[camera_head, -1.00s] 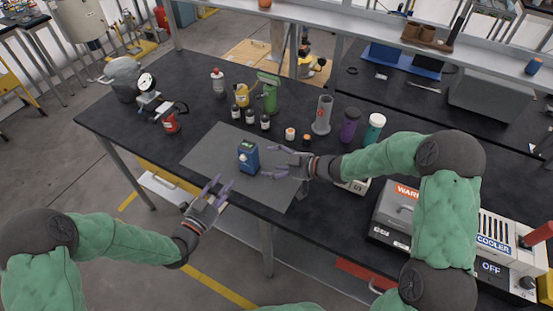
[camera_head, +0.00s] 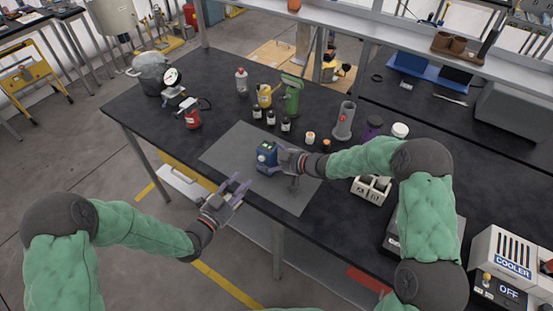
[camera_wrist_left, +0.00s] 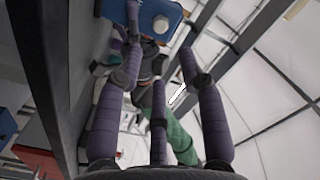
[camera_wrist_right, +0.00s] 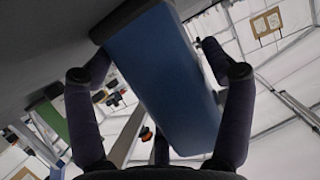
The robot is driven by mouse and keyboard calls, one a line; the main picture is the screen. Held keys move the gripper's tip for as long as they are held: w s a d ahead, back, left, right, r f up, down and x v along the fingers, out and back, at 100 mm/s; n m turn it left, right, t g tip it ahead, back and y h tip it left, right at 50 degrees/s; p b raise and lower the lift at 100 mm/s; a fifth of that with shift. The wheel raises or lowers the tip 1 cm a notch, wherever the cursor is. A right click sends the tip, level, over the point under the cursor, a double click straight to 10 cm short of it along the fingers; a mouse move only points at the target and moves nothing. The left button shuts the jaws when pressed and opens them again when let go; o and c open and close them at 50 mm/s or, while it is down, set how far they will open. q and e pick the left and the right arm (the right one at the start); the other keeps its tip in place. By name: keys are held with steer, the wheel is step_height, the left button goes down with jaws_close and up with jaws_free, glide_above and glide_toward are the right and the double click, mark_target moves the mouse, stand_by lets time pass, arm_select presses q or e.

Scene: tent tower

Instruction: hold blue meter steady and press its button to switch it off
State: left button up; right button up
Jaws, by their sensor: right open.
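The blue meter (camera_head: 265,157) stands upright on the dark mat (camera_head: 228,157). Its small green display shows in the head view. Its round white button (camera_wrist_left: 161,23) shows at the top of the left wrist view. My right gripper (camera_head: 283,157) is at the meter's right side, its fingers open around the blue body (camera_wrist_right: 165,75); whether they touch it I cannot tell. My left gripper (camera_head: 238,188) is open and empty, in front of the meter near the table's front edge, apart from the button.
Small dark bottles (camera_head: 271,118), a yellow can (camera_head: 264,95) and a green stand (camera_head: 292,95) are behind the mat. A grey cylinder (camera_head: 344,121) stands behind right. A red-based gauge (camera_head: 192,115) is at left. The mat's left part is bare.

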steer(key=shift+a, duration=0.1)
steer(key=c, duration=1.2)
arm_select(q)
steer(key=shift+a, duration=0.1)
steer(key=c, duration=0.7)
arm_select(e)
steer(key=shift+o, duration=0.2)
arm_select(q)
steer(key=m, duration=0.2)
steer(key=a+m, duration=0.1)
steer(key=m, duration=0.1)
steer(key=s+a+m, duration=0.1)
steer(key=shift+s+a+m+g+h, duration=0.1)
steer(key=shift+a+m+g+h, duration=0.2)
steer(key=shift+m+h, duration=0.1)
jaws_close()
steer(key=m, duration=0.2)
steer(key=s+a+m, duration=0.1)
steer(key=m, duration=0.1)
steer(key=a+m+g, duration=0.1)
steer(key=m, duration=0.1)
steer(key=shift+s+f+h, duration=0.25)
steer(key=shift+s+h, duration=0.15)
